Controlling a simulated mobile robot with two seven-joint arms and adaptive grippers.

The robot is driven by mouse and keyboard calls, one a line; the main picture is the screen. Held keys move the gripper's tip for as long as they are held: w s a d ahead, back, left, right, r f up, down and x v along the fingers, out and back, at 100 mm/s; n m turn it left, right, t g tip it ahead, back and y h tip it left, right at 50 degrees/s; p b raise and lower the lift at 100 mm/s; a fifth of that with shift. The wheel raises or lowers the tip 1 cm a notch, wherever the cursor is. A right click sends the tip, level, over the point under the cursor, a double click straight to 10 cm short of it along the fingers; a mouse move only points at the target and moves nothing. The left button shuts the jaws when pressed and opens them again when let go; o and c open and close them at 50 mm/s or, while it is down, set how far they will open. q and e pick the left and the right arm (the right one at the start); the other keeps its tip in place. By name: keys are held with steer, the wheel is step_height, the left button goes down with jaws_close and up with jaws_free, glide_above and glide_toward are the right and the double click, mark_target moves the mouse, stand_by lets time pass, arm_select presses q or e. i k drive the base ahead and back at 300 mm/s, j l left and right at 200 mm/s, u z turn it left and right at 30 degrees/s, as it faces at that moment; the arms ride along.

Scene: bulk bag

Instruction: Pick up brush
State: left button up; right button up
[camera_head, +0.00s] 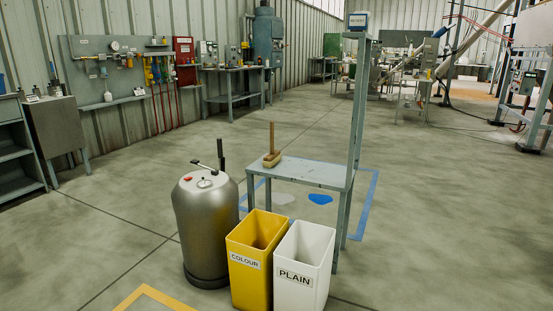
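A brush (271,158) with a pale wooden block and an upright wooden handle stands on the left part of a small grey-blue table (320,174). The block rests on the tabletop and the handle points up. Nothing touches the brush except the tabletop. Neither of my grippers shows in the head view.
A grey metal canister (207,235), a yellow bin marked COLOUR (250,285) and a white bin marked PLAIN (303,285) stand in front of the table. A tall post (356,110) rises at its right. Open floor (440,220) lies to the right.

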mark_target(274, 157)
steer(key=i+l+z, duration=0.15)
steer(key=l, duration=0.2)
steer(key=i+l+z, duration=0.1)
steer(key=l, duration=0.2)
steer(key=i+l+z, duration=0.9)
steer(key=i, duration=0.45)
steer(key=i+l+u, duration=0.1)
steer(key=i, duration=0.75)
steer(key=i+l, duration=0.15)
steer(key=i, duration=0.7)
steer(key=i+l+u, duration=0.15)
steer(key=i+u, duration=0.2)
steer(key=i, duration=1.35)
steer(key=i+j+u, duration=0.1)
steer(key=i+u, duration=0.8)
steer(key=i+l+u, duration=0.2)
steer(key=u, duration=0.2)
steer(key=i+j+u, duration=0.15)
steer(key=i+u, duration=0.75)
steer(key=i+l+u, duration=0.1)
steer(key=i+u, duration=0.8)
steer(key=i+l+u, duration=0.2)
steer(key=u, duration=0.25)
steer(key=i+l+u, duration=0.25)
steer(key=u, duration=0.2)
steer(key=i+l+u, duration=0.3)
steer(key=u, duration=0.15)
steer(key=i+l+u, duration=0.15)
steer(key=l+u, duration=0.3)
steer(key=l, duration=0.1)
